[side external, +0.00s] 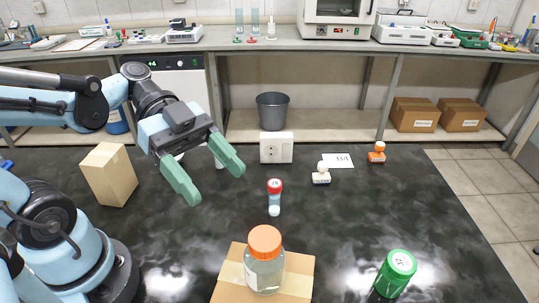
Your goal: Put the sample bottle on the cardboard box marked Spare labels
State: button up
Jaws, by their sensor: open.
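A clear bottle with an orange lid and a pale label (264,270) stands upright at the front middle. It appears to rest on a flat-topped brown cardboard box (231,277), whose marking I cannot read. Another plain cardboard box (109,174) stands at the left of the black bench. I cannot tell from any text which box is marked Spare labels. My gripper (217,186), with green fingers, is open and empty above the bench, up and left of the orange-lidded bottle and apart from it.
A red-capped small bottle (274,197) stands at the middle. The bench right of centre is mostly clear.

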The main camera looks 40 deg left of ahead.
jog(key=w+a+f+n+t+y, duration=0.3)
jog(key=w+a+f+n+y, duration=0.15)
jog(key=f+n+y, duration=0.35)
jog(key=w+a+r+n+t+y, duration=0.2)
jog(key=w+a+n+t+y, duration=0.1)
jog(key=a+n, duration=0.4)
jog(key=shift+w+a+n+t+y, duration=0.35)
jog(key=shift+n+t+y, duration=0.15)
jog(key=shift+n+y, duration=0.4)
